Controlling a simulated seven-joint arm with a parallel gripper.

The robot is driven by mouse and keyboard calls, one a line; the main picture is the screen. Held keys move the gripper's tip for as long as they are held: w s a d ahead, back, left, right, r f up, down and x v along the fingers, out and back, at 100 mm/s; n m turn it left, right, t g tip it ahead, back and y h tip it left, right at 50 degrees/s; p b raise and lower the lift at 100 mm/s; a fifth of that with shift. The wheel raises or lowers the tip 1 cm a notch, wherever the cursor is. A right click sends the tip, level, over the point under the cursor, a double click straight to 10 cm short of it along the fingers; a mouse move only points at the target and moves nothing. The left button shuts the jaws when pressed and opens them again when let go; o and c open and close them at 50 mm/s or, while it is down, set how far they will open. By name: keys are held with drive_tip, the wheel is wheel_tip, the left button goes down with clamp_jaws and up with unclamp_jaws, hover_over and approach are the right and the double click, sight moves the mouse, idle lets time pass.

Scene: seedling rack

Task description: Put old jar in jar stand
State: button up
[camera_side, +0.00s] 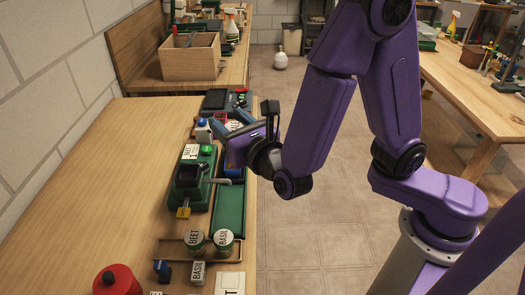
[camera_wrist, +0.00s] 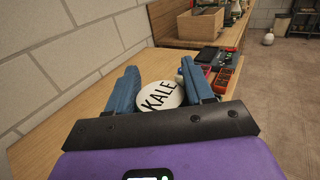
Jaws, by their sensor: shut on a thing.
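My gripper (camera_side: 228,123) is over the back part of the bench, and its blue fingers show in the wrist view (camera_wrist: 160,76). It is shut on a jar with a white round lid marked KALE (camera_wrist: 160,97). In the side view my gripper mostly hides this jar. A low wooden jar stand (camera_side: 170,241) is near the front of the bench, well away from my gripper. A BEET jar (camera_side: 195,240) and a BASIL jar (camera_side: 224,240), both with green glass, stand at it. I cannot tell whether it has a free place.
The bench's left side (camera_side: 110,180) is clear.

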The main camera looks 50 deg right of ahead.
drive_tip(key=w+d+f+h, duration=0.1)
drive_tip(key=d, duration=0.8)
drive_tip(key=w+d+f+m, duration=0.1)
drive_tip(key=d, duration=0.9)
drive_tip(key=shift+w+f+h, duration=0.3)
drive_tip(key=shift+w+h, duration=0.05)
drive_tip(key=shift+h, duration=0.05)
drive_tip(key=shift+a, duration=0.1)
drive_tip(key=shift+n+y, duration=0.5)
drive_tip(key=shift+y, duration=0.4)
drive_tip(key=a, duration=0.6)
drive_tip(key=s+a+r, duration=0.1)
drive_tip(key=a, duration=0.5)
drive_tip(key=s+a+r, duration=0.1)
drive_tip(key=a, duration=0.5)
drive_tip(key=shift+r, duration=0.25)
drive_tip(key=shift+s+a, duration=0.4)
drive_tip(key=shift+a, duration=0.1)
drive_tip(key=shift+w, duration=0.1)
